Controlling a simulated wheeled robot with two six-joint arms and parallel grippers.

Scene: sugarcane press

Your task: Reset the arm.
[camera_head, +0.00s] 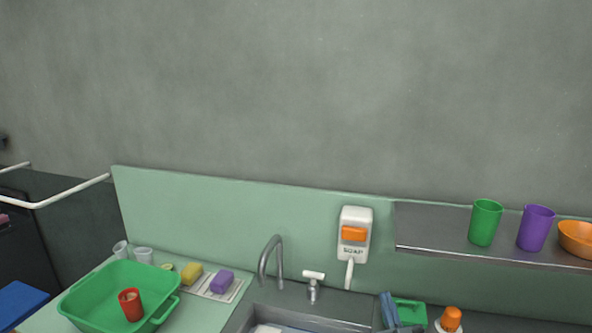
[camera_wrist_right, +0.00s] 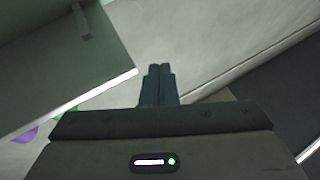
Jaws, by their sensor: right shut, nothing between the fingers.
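My right gripper (camera_head: 388,308) shows at the bottom edge of the head view, its blue-grey fingers just right of the sink, beside a green container. In the right wrist view its two dark fingers (camera_wrist_right: 160,84) lie together, shut with nothing between them. Most of my right arm is out of frame. My left gripper is in neither view.
A metal shelf (camera_head: 440,247) at the right holds a green cup (camera_head: 485,222), a purple cup (camera_head: 536,228) and an orange bowl (camera_head: 576,238). A green basin (camera_head: 84,302) holds a red cup (camera_head: 131,304).

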